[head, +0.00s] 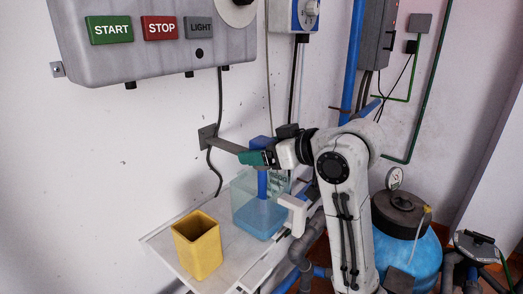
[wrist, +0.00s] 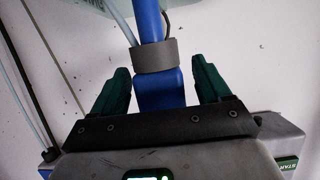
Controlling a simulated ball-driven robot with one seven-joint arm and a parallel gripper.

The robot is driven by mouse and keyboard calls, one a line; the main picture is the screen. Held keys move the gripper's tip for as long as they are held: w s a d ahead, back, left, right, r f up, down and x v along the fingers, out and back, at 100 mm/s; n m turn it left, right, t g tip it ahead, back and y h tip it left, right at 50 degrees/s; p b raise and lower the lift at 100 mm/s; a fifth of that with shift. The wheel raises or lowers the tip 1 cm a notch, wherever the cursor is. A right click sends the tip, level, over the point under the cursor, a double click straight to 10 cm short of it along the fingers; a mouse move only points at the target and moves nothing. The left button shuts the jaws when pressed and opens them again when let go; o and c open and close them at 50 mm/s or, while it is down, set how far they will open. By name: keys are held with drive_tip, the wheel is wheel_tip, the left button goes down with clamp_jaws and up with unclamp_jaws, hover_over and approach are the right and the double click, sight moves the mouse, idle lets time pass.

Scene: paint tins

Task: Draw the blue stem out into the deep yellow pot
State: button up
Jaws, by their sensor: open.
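The blue stem (head: 262,183) stands upright, its lower part inside a clear tank (head: 240,196) that holds blue liquid. A grey wall bracket (head: 226,145) reaches to the stem's upper part. My gripper (head: 255,158) is at the stem's top, near the bracket's end. In the wrist view the stem (wrist: 158,92) lies between the two green fingers of my gripper (wrist: 160,78), with gaps on both sides. A grey collar (wrist: 155,56) goes around the stem just beyond the fingers. The deep yellow pot (head: 198,246) stands upright left of the tank; its bottom is hidden.
The tank and pot stand on a pale bench (head: 234,262) against the white wall. A START/STOP control box (head: 160,40) hangs above left. A blue barrel (head: 405,245) and pipes stand right of my arm. The air above the pot is clear.

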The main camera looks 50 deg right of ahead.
drive_tip(key=shift+c, duration=0.4)
drive_tip(key=c, duration=1.1)
drive_tip(key=shift+r, duration=0.15)
